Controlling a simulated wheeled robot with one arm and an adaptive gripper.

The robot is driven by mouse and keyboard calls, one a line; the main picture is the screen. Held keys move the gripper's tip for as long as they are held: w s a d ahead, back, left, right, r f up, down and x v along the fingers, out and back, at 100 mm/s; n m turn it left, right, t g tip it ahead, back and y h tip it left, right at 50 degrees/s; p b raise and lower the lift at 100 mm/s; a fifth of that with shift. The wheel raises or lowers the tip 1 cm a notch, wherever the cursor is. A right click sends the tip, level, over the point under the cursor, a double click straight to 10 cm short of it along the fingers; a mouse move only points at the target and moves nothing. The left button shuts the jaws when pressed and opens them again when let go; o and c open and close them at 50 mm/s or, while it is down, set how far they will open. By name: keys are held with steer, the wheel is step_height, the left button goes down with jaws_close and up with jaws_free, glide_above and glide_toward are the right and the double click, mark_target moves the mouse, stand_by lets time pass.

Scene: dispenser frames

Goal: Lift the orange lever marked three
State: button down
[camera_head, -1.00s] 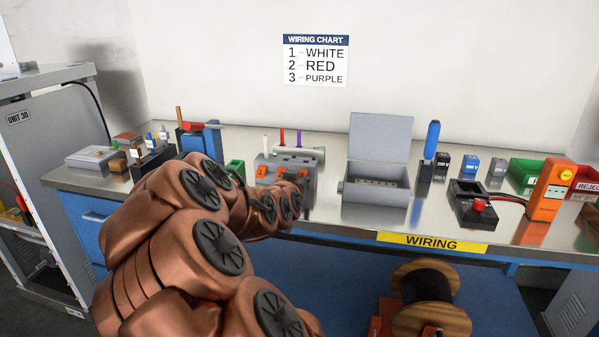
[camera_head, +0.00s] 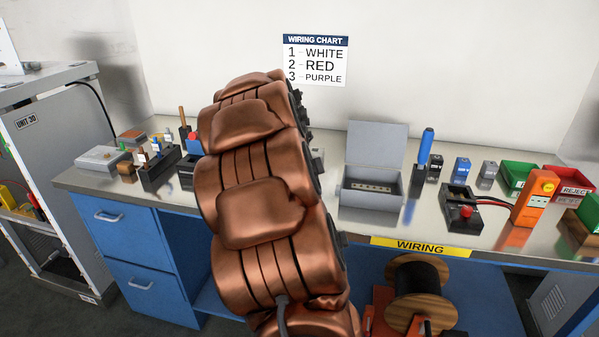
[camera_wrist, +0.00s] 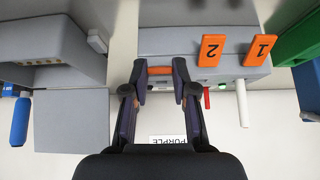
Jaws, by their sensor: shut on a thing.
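A grey connector block (camera_wrist: 226,40) shows in the wrist view with two orange levers, lever 2 (camera_wrist: 211,50) and lever 1 (camera_wrist: 260,50), at the right. My gripper (camera_wrist: 166,74) is shut on a third orange lever (camera_wrist: 180,68), left of lever 2. Only a narrow orange strip of it shows between the fingertips, and its number is hidden. A white wire (camera_wrist: 242,103) and a red wire (camera_wrist: 207,98) stick out of the block below levers 1 and 2. In the head view my arm hides the block, the levers and my gripper.
An open grey box (camera_head: 371,190) stands right of my arm, with a blue-handled tool (camera_head: 425,148) beside it. A green bin (camera_wrist: 299,40) is at the right in the wrist view. The wiring chart (camera_head: 315,62) hangs on the wall.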

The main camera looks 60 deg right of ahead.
steer(key=shift+d+r+y+p, duration=0.2)
steer(key=shift+r+y+p, duration=0.1)
steer(key=shift+y, duration=0.3)
steer(key=shift+w, duration=0.1)
steer(key=c, duration=0.9)
jaws_free()
steer(key=v, duration=1.2)
steer(key=shift+w+a, duration=0.1)
